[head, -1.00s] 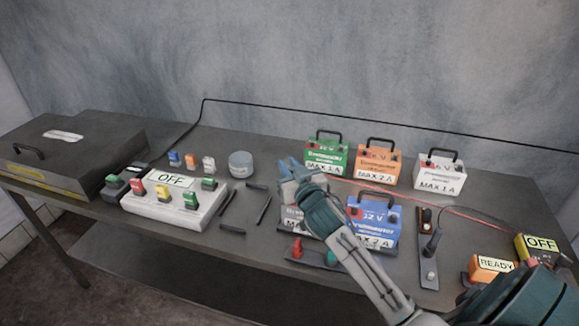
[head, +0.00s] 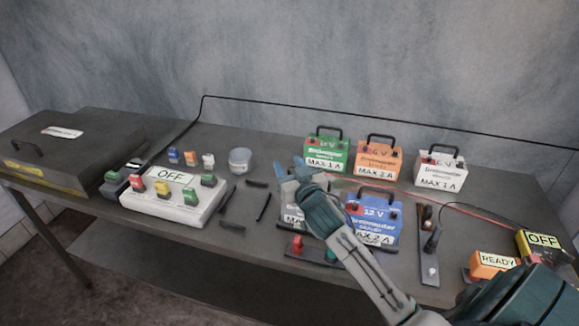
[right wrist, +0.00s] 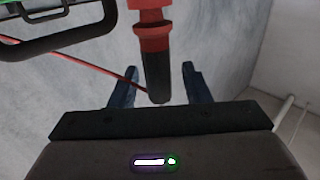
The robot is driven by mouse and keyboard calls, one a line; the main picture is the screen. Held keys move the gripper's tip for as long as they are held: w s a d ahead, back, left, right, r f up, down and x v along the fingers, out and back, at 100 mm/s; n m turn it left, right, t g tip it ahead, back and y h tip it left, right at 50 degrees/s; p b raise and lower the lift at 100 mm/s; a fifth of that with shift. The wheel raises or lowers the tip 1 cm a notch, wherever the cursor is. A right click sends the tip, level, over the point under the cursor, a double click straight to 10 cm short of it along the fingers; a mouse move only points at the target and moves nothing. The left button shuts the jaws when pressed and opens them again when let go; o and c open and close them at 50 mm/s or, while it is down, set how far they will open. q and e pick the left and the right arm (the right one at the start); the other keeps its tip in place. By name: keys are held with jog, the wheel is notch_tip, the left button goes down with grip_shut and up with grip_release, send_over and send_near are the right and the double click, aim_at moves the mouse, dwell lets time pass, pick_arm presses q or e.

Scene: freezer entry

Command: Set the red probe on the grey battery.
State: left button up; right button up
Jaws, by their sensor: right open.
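The grey battery (head: 292,214) stands left of the blue battery, mostly hidden behind my right arm in the head view. My right gripper (head: 289,167) is open, with its blue fingers above and behind that battery. In the right wrist view, the red probe (right wrist: 152,38) has a red body and a dark tip. The tip lies in the gap between the two open fingers (right wrist: 158,84), with space on both sides. I cannot make out the probe in the head view; a red wire runs from near the gripper to the right. My left gripper is not in view.
Green (head: 326,153), orange (head: 377,160) and white (head: 440,172) batteries stand behind; the blue battery (head: 373,220) is close right of my arm. A switch box (head: 172,200) and grey jar (head: 240,160) are on the left. Several black bars lie between.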

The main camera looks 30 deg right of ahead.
jog(key=s+a+b, duration=0.2)
jog(key=s+b, duration=0.1)
jog(key=s, duration=0.7)
jog(key=shift+s, duration=0.25)
